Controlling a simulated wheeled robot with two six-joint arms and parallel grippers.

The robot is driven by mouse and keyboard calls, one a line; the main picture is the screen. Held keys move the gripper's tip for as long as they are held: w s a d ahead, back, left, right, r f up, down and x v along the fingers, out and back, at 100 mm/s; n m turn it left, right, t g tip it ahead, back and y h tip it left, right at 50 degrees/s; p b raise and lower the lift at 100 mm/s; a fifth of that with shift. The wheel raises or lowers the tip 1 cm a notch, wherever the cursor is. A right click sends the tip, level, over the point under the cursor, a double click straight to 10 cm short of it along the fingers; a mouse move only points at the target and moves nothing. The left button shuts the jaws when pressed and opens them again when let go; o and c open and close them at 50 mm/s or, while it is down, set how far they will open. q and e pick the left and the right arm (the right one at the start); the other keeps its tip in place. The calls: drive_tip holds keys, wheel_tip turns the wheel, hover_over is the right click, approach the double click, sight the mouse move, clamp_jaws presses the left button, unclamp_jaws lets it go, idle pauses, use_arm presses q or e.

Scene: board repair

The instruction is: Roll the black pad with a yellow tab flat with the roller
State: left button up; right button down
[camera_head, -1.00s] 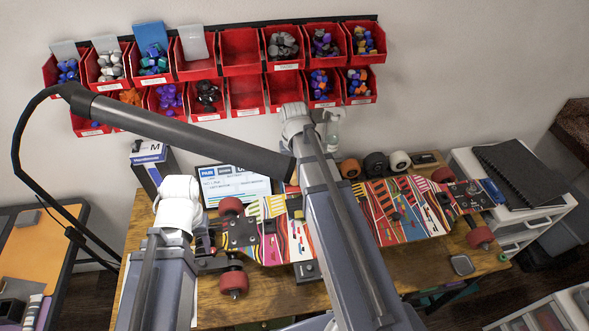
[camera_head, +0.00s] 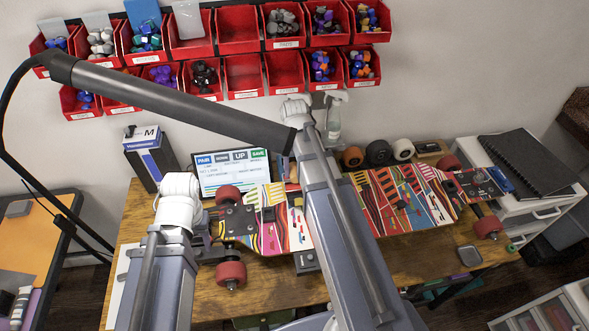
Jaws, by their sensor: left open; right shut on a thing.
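A colourful skateboard deck (camera_head: 405,203) lies across the wooden bench with trucks and red wheels (camera_head: 231,273) at its ends. I cannot make out the black pad with a yellow tab or the roller; my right arm covers the deck's middle. My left gripper (camera_head: 208,246) is partly hidden behind its white wrist, open, beside the deck's left truck. I cannot tell whether it touches the truck. My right arm crosses the deck, its white wrist beyond the deck's far edge; its gripper is hidden.
A dark lamp arm (camera_head: 170,105) crosses over the left side. A screen (camera_head: 232,173), a box (camera_head: 150,160), a spray bottle (camera_head: 334,122) and loose wheels (camera_head: 378,152) stand behind the deck. Red bins (camera_head: 240,75) hang on the wall. The bench front (camera_head: 375,262) is mostly clear.

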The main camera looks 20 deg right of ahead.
drive_tip(key=shift+f+b, duration=0.45)
idle(0.6)
drive_tip(key=shift+s+a, duration=0.2)
drive_tip(key=shift+s, duration=0.45)
drive_tip(key=shift+s+a, duration=0.15)
drive_tip(key=shift+s, duration=0.6)
drive_tip(key=shift+s+a+f, duration=0.1)
drive_tip(key=shift+s+a, duration=0.1)
drive_tip(key=shift+s, duration=0.4)
drive_tip(key=shift+s+a, duration=0.15)
drive_tip(key=shift+s, duration=0.4)
drive_tip(key=shift+w, duration=0.1)
drive_tip(key=shift+w+d+f, duration=0.1)
drive_tip(key=shift+w+d, duration=0.1)
drive_tip(key=shift+w, duration=0.4)
drive_tip(key=shift+w+d, duration=0.15)
drive_tip(key=shift+w, duration=0.4)
drive_tip(key=shift+w, duration=0.15)
